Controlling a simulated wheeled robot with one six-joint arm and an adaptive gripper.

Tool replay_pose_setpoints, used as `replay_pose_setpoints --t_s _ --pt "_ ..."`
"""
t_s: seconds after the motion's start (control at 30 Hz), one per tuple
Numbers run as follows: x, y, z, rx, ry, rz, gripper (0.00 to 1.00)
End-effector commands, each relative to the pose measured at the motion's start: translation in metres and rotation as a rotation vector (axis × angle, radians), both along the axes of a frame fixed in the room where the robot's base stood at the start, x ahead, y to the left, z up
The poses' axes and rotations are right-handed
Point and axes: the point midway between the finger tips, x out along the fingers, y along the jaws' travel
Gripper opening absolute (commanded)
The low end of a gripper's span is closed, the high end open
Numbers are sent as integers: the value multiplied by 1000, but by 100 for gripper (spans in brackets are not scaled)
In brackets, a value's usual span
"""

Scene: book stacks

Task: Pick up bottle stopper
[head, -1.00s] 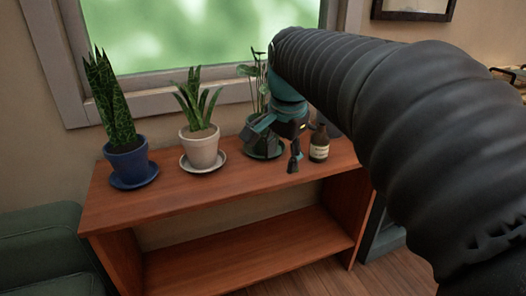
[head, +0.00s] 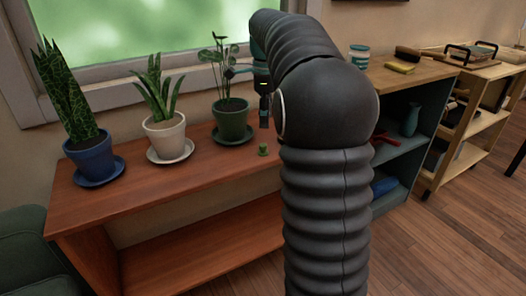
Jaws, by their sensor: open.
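A small green object, seemingly the bottle stopper (head: 263,150), sits on the top of the reddish wooden shelf (head: 200,179), near its front edge and to the right of the green pot. My gripper (head: 264,124) points down above and slightly behind it in the picture, apart from it. It is open and empty, seen nearly edge-on. My arm covers the right end of the shelf top. The brown bottle is not visible now.
A green pot (head: 232,119), a cream pot (head: 165,137) and a blue pot (head: 91,157) with plants stand on saucers to the left. A cabinet to the right holds a jar (head: 359,57) and a yellow sponge (head: 400,67). A window is behind.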

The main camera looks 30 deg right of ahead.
Motion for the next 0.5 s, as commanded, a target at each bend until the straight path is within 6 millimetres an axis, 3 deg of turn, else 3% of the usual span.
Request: replay_pose_setpoints --t_s 0.13,0.5 --pt "-1 0 -26 1 2 1 53" --pt "1 2 -55 1 1 2 53"
